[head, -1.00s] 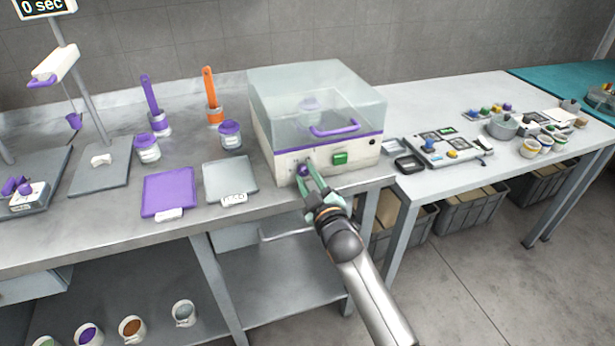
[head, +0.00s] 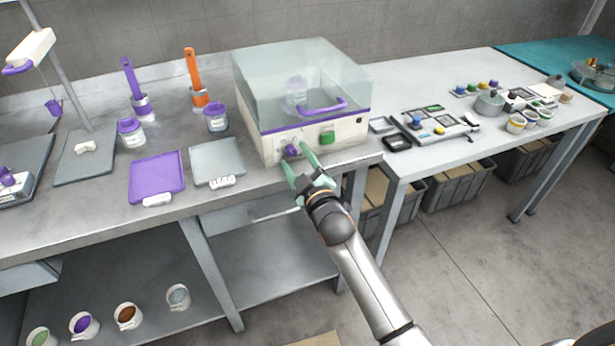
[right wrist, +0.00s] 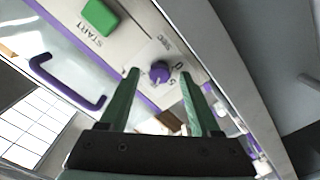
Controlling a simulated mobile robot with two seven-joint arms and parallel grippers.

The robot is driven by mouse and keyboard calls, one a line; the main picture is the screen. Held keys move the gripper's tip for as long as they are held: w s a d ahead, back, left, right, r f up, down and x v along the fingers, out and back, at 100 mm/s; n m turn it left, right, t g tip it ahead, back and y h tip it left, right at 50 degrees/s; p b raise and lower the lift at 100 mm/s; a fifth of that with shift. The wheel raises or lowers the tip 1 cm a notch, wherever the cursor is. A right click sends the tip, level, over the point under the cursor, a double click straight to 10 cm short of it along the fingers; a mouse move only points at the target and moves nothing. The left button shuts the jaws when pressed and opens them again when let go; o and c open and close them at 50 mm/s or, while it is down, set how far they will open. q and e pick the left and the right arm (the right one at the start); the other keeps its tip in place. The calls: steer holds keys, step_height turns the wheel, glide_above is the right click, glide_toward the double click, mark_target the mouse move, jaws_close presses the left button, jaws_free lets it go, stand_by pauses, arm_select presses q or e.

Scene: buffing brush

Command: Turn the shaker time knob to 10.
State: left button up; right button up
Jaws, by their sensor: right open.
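The shaker (head: 350,131) is a white box with a clear lid, a purple stripe and a purple handle, on the metal bench. Its purple time knob (head: 291,151) is on the front panel, left of the green START button (head: 327,138). The knob also shows in the right wrist view (right wrist: 159,72), with a "5" and part of another mark beside it. My right gripper (head: 296,158) is open, its green fingers on either side of the knob. Whether they touch it I cannot tell. The knob's exact setting is not readable. My left gripper is not in view.
A purple tray (head: 157,177) and a grey tray (head: 217,162) lie left of the shaker. Jars and two brushes stand behind them. A second table (head: 470,145) on the right holds small parts and pots. Crates sit under it.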

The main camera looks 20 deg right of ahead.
steer(key=s, duration=1.1)
steer(key=shift+s+d, duration=0.2)
steer(key=shift+s, duration=0.05)
steer(key=s+a+f+m+g+y+p, duration=0.1)
steer(key=s+f+m+g, duration=0.6)
steer(key=s+f, duration=1.4)
steer(key=shift+s+a+f+g+y+p, duration=0.35)
steer(key=shift+a+g+p, duration=0.25)
steer(key=shift+g, duration=0.3)
steer(key=shift+w+d, duration=0.1)
